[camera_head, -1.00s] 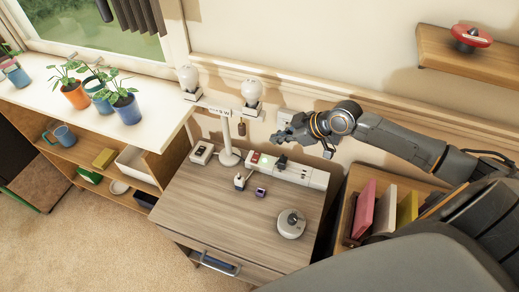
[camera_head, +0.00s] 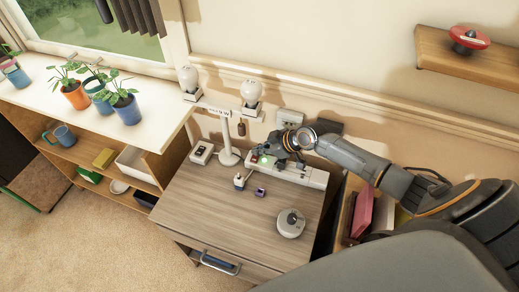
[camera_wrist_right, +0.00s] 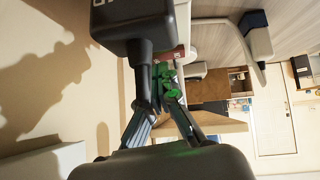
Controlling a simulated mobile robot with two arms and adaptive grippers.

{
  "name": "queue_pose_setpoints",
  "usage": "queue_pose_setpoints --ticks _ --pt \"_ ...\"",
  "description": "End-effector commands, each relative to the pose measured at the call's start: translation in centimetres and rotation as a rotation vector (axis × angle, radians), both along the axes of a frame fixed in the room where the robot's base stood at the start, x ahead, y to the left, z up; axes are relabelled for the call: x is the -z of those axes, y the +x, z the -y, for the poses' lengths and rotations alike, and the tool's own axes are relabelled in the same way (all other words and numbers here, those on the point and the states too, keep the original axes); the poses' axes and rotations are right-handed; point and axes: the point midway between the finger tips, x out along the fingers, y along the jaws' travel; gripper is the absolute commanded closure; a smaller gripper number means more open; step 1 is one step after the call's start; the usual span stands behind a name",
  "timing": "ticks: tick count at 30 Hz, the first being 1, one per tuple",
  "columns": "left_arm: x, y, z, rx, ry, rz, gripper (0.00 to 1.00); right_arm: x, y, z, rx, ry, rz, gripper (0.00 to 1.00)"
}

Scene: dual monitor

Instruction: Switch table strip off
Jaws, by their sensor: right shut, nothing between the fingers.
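The white table strip (camera_head: 312,178) lies along the back of the wooden table (camera_head: 225,212). Its left end has a small red switch part (camera_head: 254,158), partly hidden by my right gripper (camera_head: 268,152). My right gripper is shut and empty, its fingertips low at the strip's left end. In the right wrist view, the shut fingers (camera_wrist_right: 166,82) have green tips close to a red part (camera_wrist_right: 172,54). I cannot tell whether they touch it. A green patch shows beside the fingers in the head view. My left gripper is not in view.
A white lamp stand (camera_head: 229,155) with two bulbs stands left of the strip. A white box (camera_head: 202,153), a small plug (camera_head: 240,181), a purple cube (camera_head: 260,192) and a round grey-white device (camera_head: 291,223) sit on the table. A wall outlet (camera_head: 290,119) is behind.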

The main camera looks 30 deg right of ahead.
Motion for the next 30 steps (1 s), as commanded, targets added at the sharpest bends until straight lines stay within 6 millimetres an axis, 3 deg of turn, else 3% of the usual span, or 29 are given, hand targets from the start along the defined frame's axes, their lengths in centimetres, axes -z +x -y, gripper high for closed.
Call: queue_pose_setpoints --ticks 5,9,30 --pt "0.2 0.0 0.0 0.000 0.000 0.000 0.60 0.1 0.0 0.0 0.000 0.000 0.000 1.00" --pt "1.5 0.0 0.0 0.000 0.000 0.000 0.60 0.9 0.2 0.2 0.000 0.001 0.001 1.00" --pt "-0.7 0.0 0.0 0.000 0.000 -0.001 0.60 0.1 -1.0 -1.1 -0.001 0.001 -0.003 1.00"
